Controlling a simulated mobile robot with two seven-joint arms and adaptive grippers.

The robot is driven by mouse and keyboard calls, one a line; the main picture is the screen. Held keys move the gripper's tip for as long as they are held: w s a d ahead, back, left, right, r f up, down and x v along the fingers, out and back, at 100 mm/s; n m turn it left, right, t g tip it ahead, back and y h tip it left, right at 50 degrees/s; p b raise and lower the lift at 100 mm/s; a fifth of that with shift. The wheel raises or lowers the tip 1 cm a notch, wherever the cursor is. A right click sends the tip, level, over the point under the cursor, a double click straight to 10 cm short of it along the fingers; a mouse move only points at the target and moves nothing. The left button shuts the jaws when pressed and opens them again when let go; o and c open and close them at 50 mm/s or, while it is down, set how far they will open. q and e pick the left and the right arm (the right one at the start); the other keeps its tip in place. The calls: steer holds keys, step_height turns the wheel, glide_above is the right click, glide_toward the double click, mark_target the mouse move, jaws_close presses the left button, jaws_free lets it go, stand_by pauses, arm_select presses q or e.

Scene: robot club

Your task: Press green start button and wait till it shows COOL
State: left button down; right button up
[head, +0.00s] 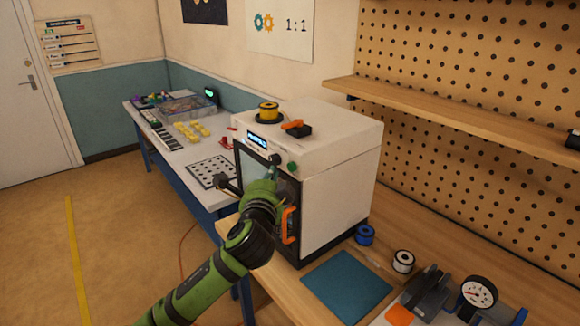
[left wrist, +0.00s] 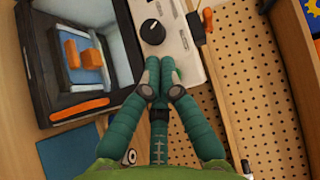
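The white printer (head: 340,150) stands on the wooden bench, with a dark glass front door and an orange door handle (head: 288,225). Its small display (head: 257,139) shows lit blue text too small to read. A black knob (head: 275,159) and the green start button (head: 292,167) are on the front panel. The knob also shows in the left wrist view (left wrist: 152,32). My left gripper (left wrist: 160,70) is shut and empty, its fingertips just below the knob at the panel. My right gripper is not in view.
An orange part (left wrist: 85,55) sits on a blue bed inside the printer. A yellow spool (head: 269,111) and an orange-black item (head: 297,129) are on top. A blue mat (head: 346,287), spools and tools lie on the bench at right. A pegboard shelf (head: 450,120) is behind.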

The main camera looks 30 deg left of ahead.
arm_select(q)
steer(key=shift+s+a, duration=0.3)
steer(key=shift+s, duration=0.45)
steer(key=shift+s+a, duration=0.3)
steer(key=shift+s, duration=0.4)
